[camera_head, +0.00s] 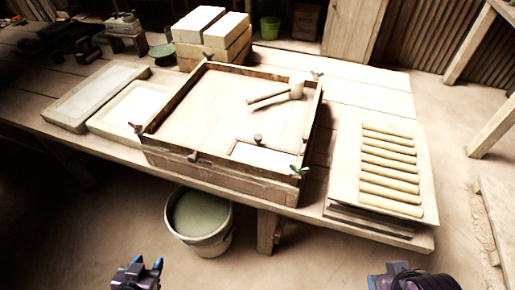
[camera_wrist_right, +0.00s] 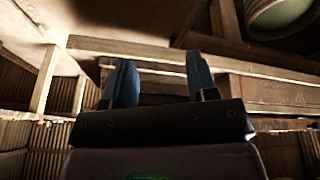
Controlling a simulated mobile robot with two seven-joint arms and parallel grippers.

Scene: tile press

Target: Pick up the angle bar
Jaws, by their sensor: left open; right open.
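A thin L-shaped bar (camera_head: 236,145), which looks like the angle bar, lies in the near right corner of the wooden press frame (camera_head: 165,117). It borders a small pale panel, and a dark knob (camera_head: 258,139) stands beside it. My left gripper (camera_head: 144,265) is open and empty at the bottom of the head view, in front of and below the table. My right gripper (camera_wrist_right: 160,80) is open and empty in the right wrist view, its blue fingers apart. It also shows at the lower right of the head view, where its fingertips are hard to make out.
A mallet (camera_head: 276,96) lies on the press. A rack of pale rolls (camera_head: 388,167) is at right, trays (camera_head: 95,97) at left, blocks (camera_head: 212,28) behind. A bucket (camera_head: 199,216) stands below the table's front edge.

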